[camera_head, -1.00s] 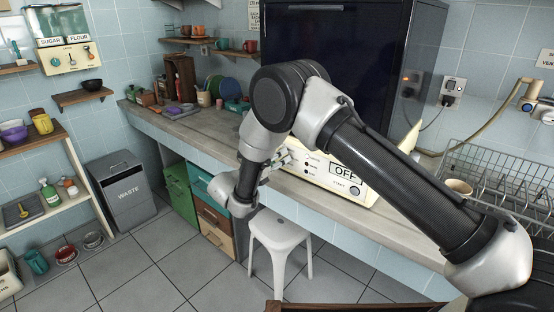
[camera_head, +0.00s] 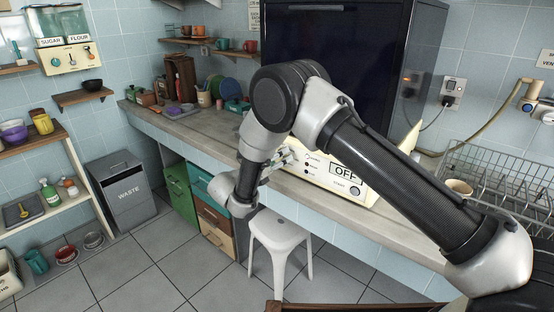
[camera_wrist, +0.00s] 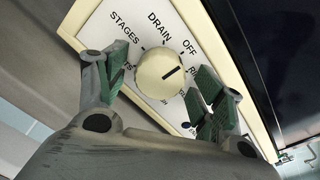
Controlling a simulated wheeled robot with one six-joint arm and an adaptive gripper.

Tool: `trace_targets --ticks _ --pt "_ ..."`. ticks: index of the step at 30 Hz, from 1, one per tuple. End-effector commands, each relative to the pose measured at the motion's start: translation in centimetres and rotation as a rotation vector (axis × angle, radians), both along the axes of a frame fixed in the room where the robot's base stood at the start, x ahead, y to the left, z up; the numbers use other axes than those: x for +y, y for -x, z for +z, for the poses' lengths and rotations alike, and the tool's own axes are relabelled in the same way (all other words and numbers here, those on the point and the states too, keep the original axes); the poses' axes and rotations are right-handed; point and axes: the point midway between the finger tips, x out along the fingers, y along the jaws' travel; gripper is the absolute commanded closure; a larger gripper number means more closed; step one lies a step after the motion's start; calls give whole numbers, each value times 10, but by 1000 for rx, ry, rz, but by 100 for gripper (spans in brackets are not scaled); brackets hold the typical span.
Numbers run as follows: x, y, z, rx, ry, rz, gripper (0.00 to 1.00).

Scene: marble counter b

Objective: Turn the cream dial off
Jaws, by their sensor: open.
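A round cream dial (camera_wrist: 160,73) sits on a cream panel (camera_wrist: 88,28) with printed words around it, among them STAGES, DRAIN and OFF. The dark line on the dial points right and slightly up, between OFF and a partly hidden word below it. My gripper (camera_wrist: 166,84) is open, with one green-padded finger on each side of the dial. I cannot tell whether a finger touches it. The dial is hidden there by my arm.
The appliance stands on a long counter (camera_head: 215,124) with bottles and crockery at its far left. A wire dish rack (camera_head: 500,170) and a cup (camera_head: 458,187) are at the right. A white stool (camera_head: 280,228) stands below the counter front.

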Motion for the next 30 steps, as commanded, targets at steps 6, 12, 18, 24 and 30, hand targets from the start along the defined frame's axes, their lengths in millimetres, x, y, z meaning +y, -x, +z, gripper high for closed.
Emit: trace_targets --ticks 6,12,18,24,30 --pt "15 19 1 0 1 4 32" --pt "43 56 2 0 0 5 32" --pt "63 85 3 1 -1 3 32" --pt "71 97 4 0 0 0 32" --pt "71 97 4 0 0 0 32"
